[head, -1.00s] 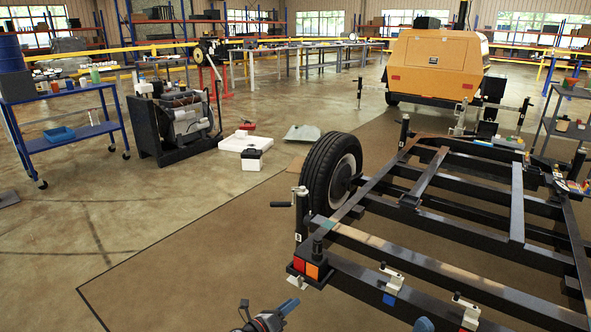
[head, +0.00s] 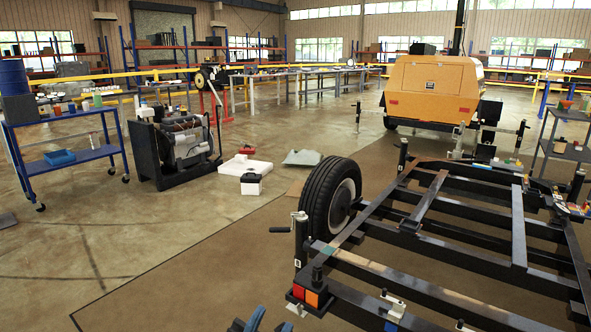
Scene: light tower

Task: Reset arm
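My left gripper (head: 271,324) is at the bottom edge of the head view, left of the black trailer frame's near corner. Two blue fingertips show with a gap between them, and nothing is seen between them. Most of the gripper and its arm are cut off by the picture edge. My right gripper is not in view.
The black trailer frame (head: 420,238) with a wheel (head: 328,198) and a red-orange tail light (head: 306,296) fills the right side. A yellow generator housing (head: 432,90), a blue cart (head: 70,156) and an engine unit (head: 180,148) stand farther back. Floor at left is mostly clear.

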